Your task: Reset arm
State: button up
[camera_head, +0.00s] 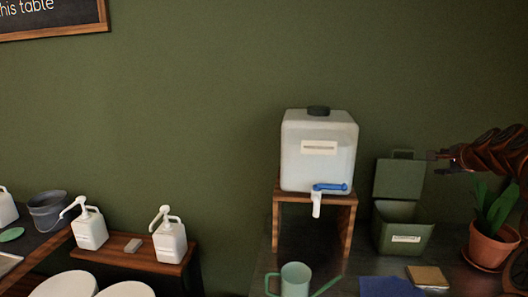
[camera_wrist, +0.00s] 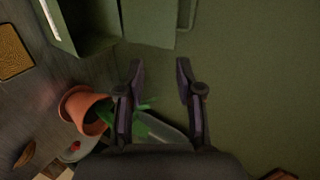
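My gripper (camera_head: 447,162) is at the right in the head view, above the potted plant (camera_head: 493,210) and beside the raised lid of the green metal box (camera_head: 404,237). In the wrist view my gripper (camera_wrist: 160,80) has its two fingers spread apart, with nothing between them but the green wall behind. It is open and holds nothing. The terracotta pot (camera_wrist: 82,106) is left of the fingers, its leaves partly hidden behind the left finger. The green box (camera_wrist: 90,28) shows at the top left, with its lid open.
A water dispenser (camera_head: 318,150) with a blue tap stands on a wooden stand (camera_head: 314,199). A green watering can (camera_head: 296,280) is in front of it. A blue cloth (camera_head: 390,287) and a sponge (camera_head: 427,276) lie near the box. White pump bottles (camera_head: 169,240) stand on a shelf at left.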

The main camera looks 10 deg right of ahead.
jog(key=s+a+f+n+g+y, duration=0.2)
jog(key=a+f+n, duration=0.15)
jog(key=a, duration=0.95)
jog(key=s+a+f+n+g+y, duration=0.25)
jog(key=a+n, duration=0.25)
jog(key=a, duration=0.8)
jog(key=s+a+f+n+g, duration=0.2)
jog(key=s+a+f+n, duration=0.15)
jog(key=s+a, duration=0.3)
jog(key=s+a+f+n+g, duration=0.2)
jog(key=s+a+f, duration=0.2)
jog(key=s+a, duration=0.25)
jog(key=s+a+f+n+g+h, duration=0.1)
jog(key=s+f+n+g, duration=0.1)
jog(key=s, duration=1.1)
jog(key=s+a+f+n+g+h, duration=0.1)
jog(key=s+f+n+g, duration=0.2)
jog(key=s, duration=0.9)
notch_tip(320, 180, down, 3)
jog(key=shift+s+a+f+n, duration=0.2)
jog(key=shift+s+a+n, duration=0.15)
jog(key=shift+n, duration=0.25)
